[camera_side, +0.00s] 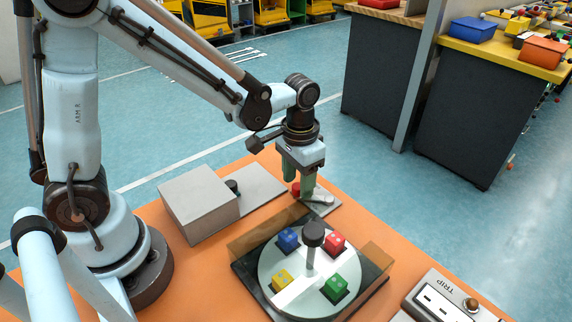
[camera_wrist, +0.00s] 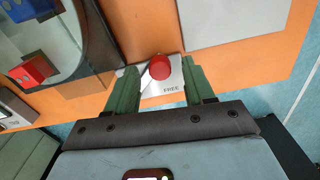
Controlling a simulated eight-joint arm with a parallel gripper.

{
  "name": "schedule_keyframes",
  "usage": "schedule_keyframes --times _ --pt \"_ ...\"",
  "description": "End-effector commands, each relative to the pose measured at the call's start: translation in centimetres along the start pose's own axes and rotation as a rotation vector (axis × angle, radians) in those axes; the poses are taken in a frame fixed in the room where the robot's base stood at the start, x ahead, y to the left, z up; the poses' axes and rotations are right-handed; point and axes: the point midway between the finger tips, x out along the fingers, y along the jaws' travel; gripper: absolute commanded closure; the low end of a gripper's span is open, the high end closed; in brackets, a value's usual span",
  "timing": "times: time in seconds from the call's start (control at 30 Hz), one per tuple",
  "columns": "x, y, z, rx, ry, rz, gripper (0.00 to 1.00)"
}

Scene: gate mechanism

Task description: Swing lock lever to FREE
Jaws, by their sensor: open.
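The lock lever's red knob (camera_side: 296,189) sits at the back edge of the orange table, behind the round turntable. In the wrist view the red knob (camera_wrist: 160,67) stands over a pale metal plate (camera_wrist: 173,83) marked FREE. The plate (camera_side: 327,206) also shows in the side view. My gripper (camera_side: 306,193) points down at the lever. In the wrist view my gripper (camera_wrist: 160,76) is open, with the knob appearing between its two green fingers and a gap on each side. I cannot tell how far above the knob the fingertips are. The lever's arm is partly hidden.
A glass-shielded turntable (camera_side: 268,279) with blue, red, yellow and green blocks and a dark-topped post (camera_side: 313,236) stands in front of my gripper. A grey box (camera_side: 199,203) and flat plate (camera_side: 258,184) lie to the left. A TRIP panel (camera_side: 440,301) is at lower right.

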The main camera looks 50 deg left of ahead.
Motion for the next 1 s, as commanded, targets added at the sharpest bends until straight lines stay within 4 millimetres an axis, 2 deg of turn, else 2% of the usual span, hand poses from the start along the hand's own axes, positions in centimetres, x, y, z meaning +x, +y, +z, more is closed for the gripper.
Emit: schedule_keyframes --times 0.2,0.47,0.57,0.83,1.0 --pt "1.05 0.0 0.03 0.0 0.0 0.0 0.47" --pt "1.11 0.0 0.04 0.0 0.0 0.0 0.47" --pt "1.1 0.0 0.04 0.0 0.0 0.0 0.59" --pt "1.09 0.0 0.03 0.0 0.0 0.0 1.0" --pt "1.09 0.0 0.03 0.0 0.0 0.0 1.0"
